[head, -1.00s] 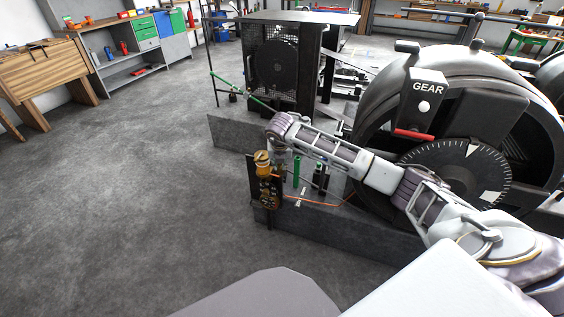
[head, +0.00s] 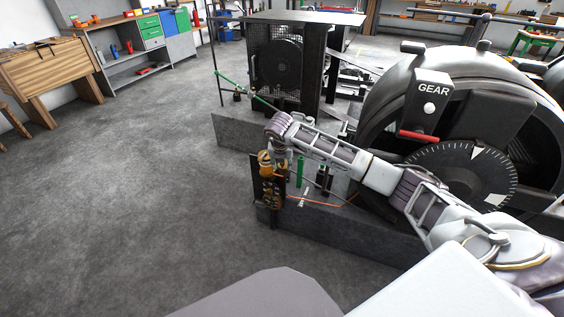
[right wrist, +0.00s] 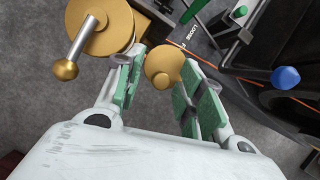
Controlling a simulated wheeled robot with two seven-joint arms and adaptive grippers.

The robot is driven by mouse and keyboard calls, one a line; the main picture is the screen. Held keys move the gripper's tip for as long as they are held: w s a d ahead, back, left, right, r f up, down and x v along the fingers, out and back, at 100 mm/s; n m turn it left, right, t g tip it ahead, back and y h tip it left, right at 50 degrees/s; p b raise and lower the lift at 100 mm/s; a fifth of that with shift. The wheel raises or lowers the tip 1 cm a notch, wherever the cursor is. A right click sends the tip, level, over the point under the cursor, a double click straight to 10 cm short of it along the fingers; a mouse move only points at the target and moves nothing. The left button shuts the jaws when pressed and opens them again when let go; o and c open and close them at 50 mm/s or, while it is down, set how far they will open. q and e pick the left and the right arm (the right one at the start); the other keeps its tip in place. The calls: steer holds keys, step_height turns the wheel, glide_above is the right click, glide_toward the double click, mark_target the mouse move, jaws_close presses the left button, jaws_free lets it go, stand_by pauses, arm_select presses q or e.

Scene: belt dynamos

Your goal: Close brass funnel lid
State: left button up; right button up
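The brass funnel (head: 265,170) stands on a dark upright plate at the left end of the grey base in the head view. In the right wrist view, a wide brass disc (right wrist: 104,28) shows at the upper left, with a rod ending in a brass ball. A smaller round brass piece (right wrist: 163,66) shows between my fingertips; I cannot tell which piece is the lid. My right gripper (right wrist: 160,70) has its green-padded fingers apart, and no clear grip shows. In the head view my right gripper (head: 281,150) is beside the funnel top. My left gripper is out of view.
A green post (head: 300,171) and an orange wire are close right of the funnel. A mesh cage (head: 280,62) stands behind. The floor on the left is clear.

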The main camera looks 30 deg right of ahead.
steer(key=v, duration=1.2)
stand_by(0.4)
steer(key=shift+w, duration=0.15)
stand_by(0.4)
